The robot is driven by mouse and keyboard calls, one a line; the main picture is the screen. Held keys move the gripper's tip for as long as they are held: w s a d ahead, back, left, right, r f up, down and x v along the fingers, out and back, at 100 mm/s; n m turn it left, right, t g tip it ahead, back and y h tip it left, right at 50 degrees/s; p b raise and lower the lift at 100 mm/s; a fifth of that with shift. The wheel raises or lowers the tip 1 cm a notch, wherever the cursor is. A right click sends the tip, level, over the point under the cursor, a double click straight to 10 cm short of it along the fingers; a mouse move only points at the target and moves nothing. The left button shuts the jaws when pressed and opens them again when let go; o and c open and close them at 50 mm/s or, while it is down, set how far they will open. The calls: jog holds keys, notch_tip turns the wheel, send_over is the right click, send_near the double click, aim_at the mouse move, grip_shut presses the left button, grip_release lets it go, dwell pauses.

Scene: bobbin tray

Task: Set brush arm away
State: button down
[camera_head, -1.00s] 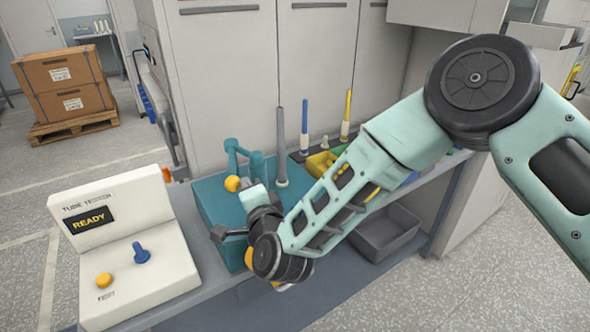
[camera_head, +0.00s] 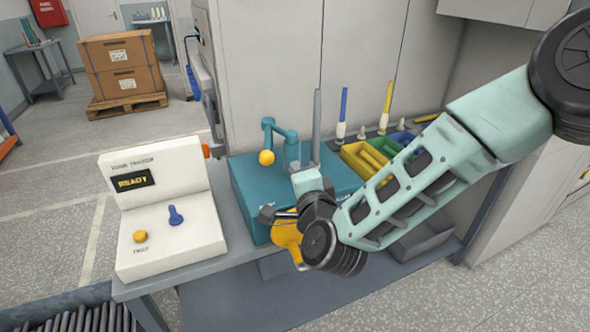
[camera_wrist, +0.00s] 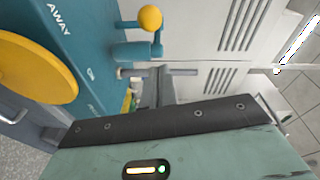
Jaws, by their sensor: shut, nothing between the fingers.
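The brush arm (camera_head: 282,133) is a bent teal arm with a yellow ball knob (camera_head: 266,157). It stands on top of a teal box (camera_head: 250,198). In the wrist view the knob (camera_wrist: 150,18) is at the top, and the box (camera_wrist: 95,60) carries the word AWAY. A large yellow disc (camera_head: 286,238) is on the box's front, partly hidden by my wrist; it also shows in the wrist view (camera_wrist: 38,70). My gripper (camera_head: 268,215) is shut and empty in front of the box, below the knob and apart from it.
A white tester panel (camera_head: 165,215) reading READY, with a blue lever and yellow button, stands left of the box. A grey post (camera_head: 317,125) rises behind the box. Yellow, blue and green bins (camera_head: 365,160) and upright spindles are to the right. Cabinets close off the back.

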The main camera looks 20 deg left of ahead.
jog(key=v, duration=0.2)
jog(key=b+v, duration=0.1)
jog(key=v, duration=0.2)
jog(key=shift+s+a, duration=0.2)
jog(key=shift+s, duration=0.4)
jog(key=s+d+n+g+h, duration=0.4)
jog(key=s+d+n+g, duration=0.3)
jog(key=s+d, duration=0.3)
jog(key=s+d+n+g+h, duration=0.4)
jog(key=s+d+n+g, duration=0.3)
jog(key=d, duration=1.1)
jog(key=s+n, duration=0.3)
jog(key=s, duration=0.1)
jog(key=shift+r+g+h, duration=0.3)
jog(key=shift+r+g, duration=0.05)
jog(key=shift+g, duration=0.05)
